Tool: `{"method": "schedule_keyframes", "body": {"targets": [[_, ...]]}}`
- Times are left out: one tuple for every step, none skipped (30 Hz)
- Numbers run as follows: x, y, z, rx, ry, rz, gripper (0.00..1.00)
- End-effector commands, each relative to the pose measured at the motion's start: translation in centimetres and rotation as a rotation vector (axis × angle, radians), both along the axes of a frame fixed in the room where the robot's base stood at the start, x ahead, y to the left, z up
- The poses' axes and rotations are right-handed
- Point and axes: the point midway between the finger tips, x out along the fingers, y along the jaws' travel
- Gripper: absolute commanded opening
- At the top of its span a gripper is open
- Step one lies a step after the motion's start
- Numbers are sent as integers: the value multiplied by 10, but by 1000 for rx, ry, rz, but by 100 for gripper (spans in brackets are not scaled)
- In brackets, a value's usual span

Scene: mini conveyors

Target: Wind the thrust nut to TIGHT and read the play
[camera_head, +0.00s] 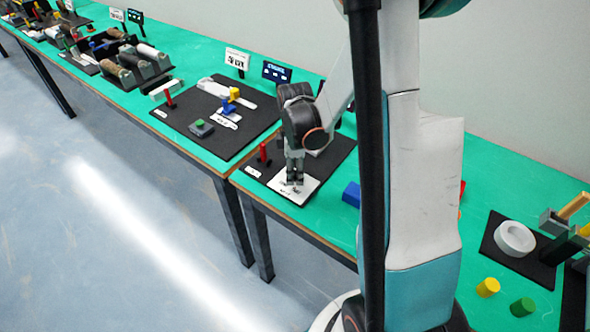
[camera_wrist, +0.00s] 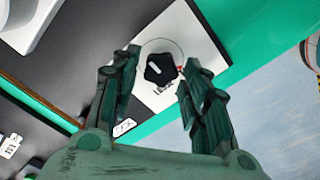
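The thrust nut looks like a black lobed knob (camera_wrist: 160,70) with a white pointer stripe, on a white plate (camera_wrist: 205,45) in the wrist view. A thin ring is drawn around it, with a small red mark at its right and lettering below, too small to read surely. My gripper (camera_wrist: 162,57) is open, one finger on each side of the knob with gaps visible. I cannot tell whether the tips reach down to its height. In the head view my gripper (camera_head: 294,182) points down over the white plate (camera_head: 309,187) and hides the knob.
A red lever (camera_head: 264,153) stands left of the plate on the same black mat (camera_head: 335,156). A dark display (camera_head: 277,72) and a white sign (camera_head: 237,60) stand behind. A blue block (camera_head: 351,194) lies to the right. Another mat (camera_head: 240,132) holds parts to the left.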

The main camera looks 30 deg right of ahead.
Motion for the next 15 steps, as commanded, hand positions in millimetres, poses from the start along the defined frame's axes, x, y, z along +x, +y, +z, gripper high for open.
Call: {"method": "schedule_keyframes", "body": {"targets": [[0,0,0,0,0,0,23],[0,0,0,0,0,0,16],[0,0,0,0,0,0,7],[0,0,0,0,0,0,6],[0,0,0,0,0,0,6],[0,0,0,0,0,0,6],[0,0,0,0,0,0,6],[0,0,0,0,0,-1,6],[0,0,0,0,0,-2,6],[0,0,0,0,0,-4,6],[0,0,0,0,0,-7,6],[0,0,0,0,0,-12,6],[0,0,0,0,0,-19,6],[0,0,0,0,0,-27,6],[0,0,0,0,0,-39,6]]}}
